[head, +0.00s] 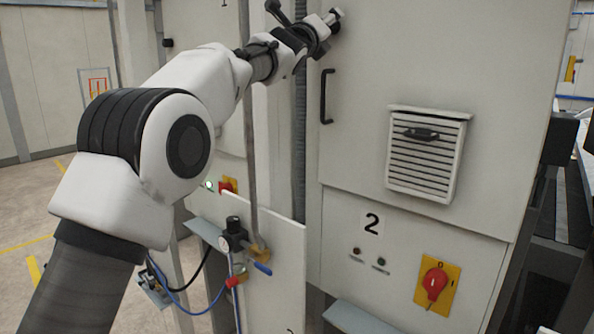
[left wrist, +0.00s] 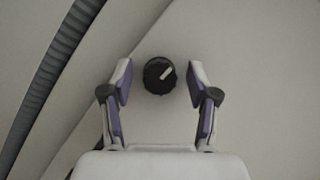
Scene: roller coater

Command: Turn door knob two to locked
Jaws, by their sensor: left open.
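A round black door knob (left wrist: 158,76) with a pale pointer mark is on a light cabinet panel in the left wrist view. The mark points up and to the right. My left gripper (left wrist: 161,69) is open, its two purple-padded fingers on either side of the knob with gaps showing. Whether the fingers reach the knob's depth is unclear. In the head view the left gripper (head: 334,17) is at the upper left of the door of cabinet 2 (head: 450,60), where it largely hides the knob. My right gripper is not in view.
A black door handle (head: 326,97) is just below the gripper. A louvred vent (head: 425,155) and a red rotary switch on a yellow plate (head: 436,285) are lower on the cabinet. A grey corrugated hose (left wrist: 55,75) runs left of the knob.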

